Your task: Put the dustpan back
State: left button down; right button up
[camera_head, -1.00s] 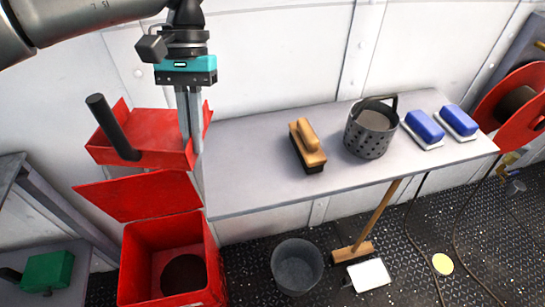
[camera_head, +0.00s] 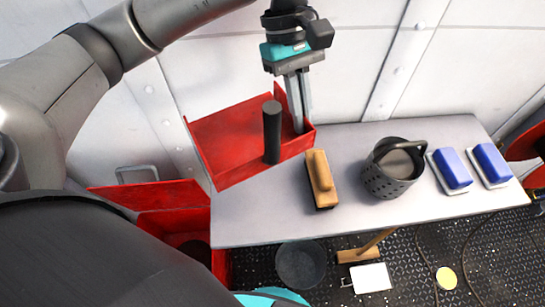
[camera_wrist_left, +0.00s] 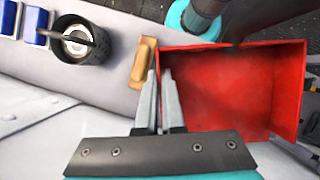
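The dustpan (camera_head: 225,135) is a red open tray with an upright black handle (camera_head: 272,133). My left gripper (camera_head: 300,128) points down and its fingers are shut on the dustpan's right wall. The dustpan is held above the left end of the grey table (camera_head: 258,222), with part of it past the table's left edge. In the left wrist view the finger pair (camera_wrist_left: 159,80) is close together at the edge of the red pan (camera_wrist_left: 225,90). Whether the pan touches the table cannot be told. My right gripper is not in view.
A wooden brush (camera_head: 321,178) lies just right of the dustpan. A perforated grey pot (camera_head: 390,175) and two blue-backed brushes (camera_head: 452,169) stand farther right. A red open-lidded bin (camera_head: 150,197) is at lower left, partly hidden by my arm. A bucket (camera_head: 300,265) stands on the floor.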

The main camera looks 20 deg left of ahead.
pick_arm(q)
jog(key=f, duration=0.4)
jog(key=shift+s+f, duration=0.25)
jog(key=shift+f, duration=0.05)
notch_tip(320, 180, down, 9)
jog(key=shift+f+b, duration=0.2)
jog(key=shift+b, duration=0.3)
jog(key=shift+w+f, duration=0.1)
jog(key=shift+f, duration=2.35)
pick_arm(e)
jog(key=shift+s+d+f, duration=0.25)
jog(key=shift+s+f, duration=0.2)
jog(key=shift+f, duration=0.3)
pick_arm(q)
jog(key=shift+f+b, duration=0.2)
jog(key=shift+b, duration=0.2)
jog(key=c, duration=1)
grip_release()
jog(key=shift+c, duration=0.2)
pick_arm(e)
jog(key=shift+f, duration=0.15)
pick_arm(q)
jog(key=shift+r, duration=0.1)
